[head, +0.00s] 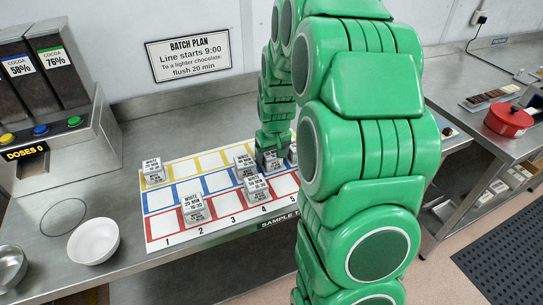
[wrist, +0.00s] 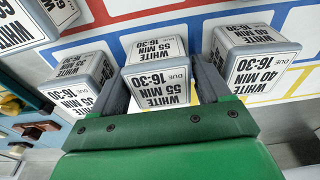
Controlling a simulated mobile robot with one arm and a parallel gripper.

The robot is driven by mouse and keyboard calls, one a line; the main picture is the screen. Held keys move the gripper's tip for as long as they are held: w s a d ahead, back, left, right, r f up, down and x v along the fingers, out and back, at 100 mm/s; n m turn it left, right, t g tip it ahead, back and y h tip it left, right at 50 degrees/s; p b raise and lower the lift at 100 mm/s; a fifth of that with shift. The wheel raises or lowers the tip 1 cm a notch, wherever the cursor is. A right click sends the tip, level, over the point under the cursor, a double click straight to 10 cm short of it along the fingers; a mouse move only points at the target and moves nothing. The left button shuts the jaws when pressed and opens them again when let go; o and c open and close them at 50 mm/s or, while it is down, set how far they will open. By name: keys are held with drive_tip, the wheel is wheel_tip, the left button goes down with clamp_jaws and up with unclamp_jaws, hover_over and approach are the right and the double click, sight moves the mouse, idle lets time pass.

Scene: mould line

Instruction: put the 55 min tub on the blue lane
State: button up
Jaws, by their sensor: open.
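The 55 min tub (wrist: 157,72) is a grey tub with a white label reading WHITE 55 MIN, DUE 16:30. In the wrist view it stands between the two fingers of my gripper (wrist: 163,85), which is open with a finger on either side. In the head view my gripper (head: 268,158) is low over the far right part of the lane board, and my arm hides much of that area. The blue lane (head: 188,191) is the middle row of the board, between the yellow row and the red row. I cannot tell which square lies under the 55 min tub.
In the wrist view a 40 min tub (wrist: 255,62) stands close on the right and another tub (wrist: 82,85) close on the left. The head view shows a tub (head: 153,172) at the left end and a 25 min tub (head: 195,209) on red. Several blue squares look empty.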

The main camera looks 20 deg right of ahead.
sight(274, 157)
wheel_tip(274, 157, up, 12)
drive_tip(key=s, duration=0.2)
drive_tip(key=s+a+r+g, duration=0.1)
drive_tip(key=s+a, duration=0.3)
drive_tip(key=s, duration=0.7)
drive_tip(key=s+a+r+g, duration=0.1)
drive_tip(key=s+a, duration=0.3)
drive_tip(key=s, duration=0.7)
drive_tip(key=s+a+r+g, duration=0.1)
drive_tip(key=s+a, duration=0.3)
drive_tip(key=s, duration=0.8)
drive_tip(key=shift+g, duration=0.3)
